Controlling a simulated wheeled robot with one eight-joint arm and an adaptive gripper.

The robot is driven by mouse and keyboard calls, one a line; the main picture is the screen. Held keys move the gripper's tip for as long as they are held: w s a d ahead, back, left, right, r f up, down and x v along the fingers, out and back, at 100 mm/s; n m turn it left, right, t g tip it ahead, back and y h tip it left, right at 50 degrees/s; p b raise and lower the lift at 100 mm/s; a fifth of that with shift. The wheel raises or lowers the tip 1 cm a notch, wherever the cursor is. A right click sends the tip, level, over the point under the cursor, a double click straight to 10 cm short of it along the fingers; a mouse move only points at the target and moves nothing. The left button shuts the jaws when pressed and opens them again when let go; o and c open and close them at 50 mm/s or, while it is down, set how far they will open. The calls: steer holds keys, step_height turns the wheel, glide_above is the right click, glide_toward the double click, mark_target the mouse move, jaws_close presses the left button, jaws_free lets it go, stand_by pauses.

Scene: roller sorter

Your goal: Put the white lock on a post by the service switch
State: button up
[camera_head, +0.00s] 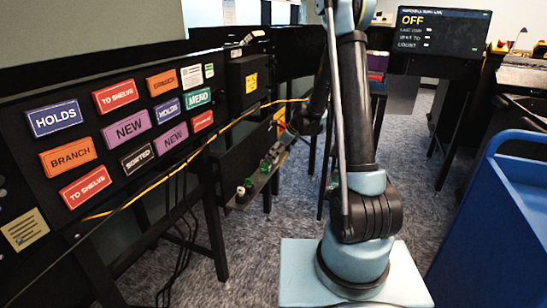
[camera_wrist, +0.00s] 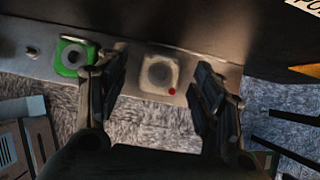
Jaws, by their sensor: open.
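In the wrist view, a whitish square block with a round grey centre and a red dot, likely the white lock (camera_wrist: 160,76), sits on a narrow grey ledge. My gripper (camera_wrist: 161,62) is open, with one finger on each side of this block. I cannot tell whether the fingers touch it. A green lock-like block (camera_wrist: 68,70) with a round dark centre is left of my left finger, partly covered by it. A small post (camera_wrist: 32,53) stands farther left. In the head view the ledge (camera_head: 240,204) carries small white, dark and green items, too small to tell apart.
A dark panel of coloured labels (camera_head: 104,128) fills the left. A blue cart (camera_head: 500,215) stands at the right. A screen (camera_head: 440,30) at the back reads OFF. Carpet shows below the ledge.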

steer(key=s+d+r+n+h, duration=0.2)
steer(key=s+d+r+n, duration=0.4)
steer(key=s+d+r, duration=0.7)
steer(key=s+d+n+h, duration=0.1)
steer(key=s+d+n, duration=0.2)
steer(key=s, duration=0.6)
steer(key=s+d+f+n+h, duration=0.1)
steer(key=s+d+n, duration=0.3)
steer(key=s+n, duration=0.3)
steer(key=s+d+f+n+h, duration=0.1)
steer(key=s+d+n+h, duration=0.1)
steer(key=s+n, duration=0.4)
steer(key=s+d, duration=0.1)
steer(key=s, duration=0.4)
steer(key=shift+s+d+f, duration=0.2)
steer(key=shift+d+f, duration=0.05)
steer(key=shift+d, duration=0.05)
steer(key=shift+w+f, duration=0.2)
steer(key=shift+w, duration=0.25)
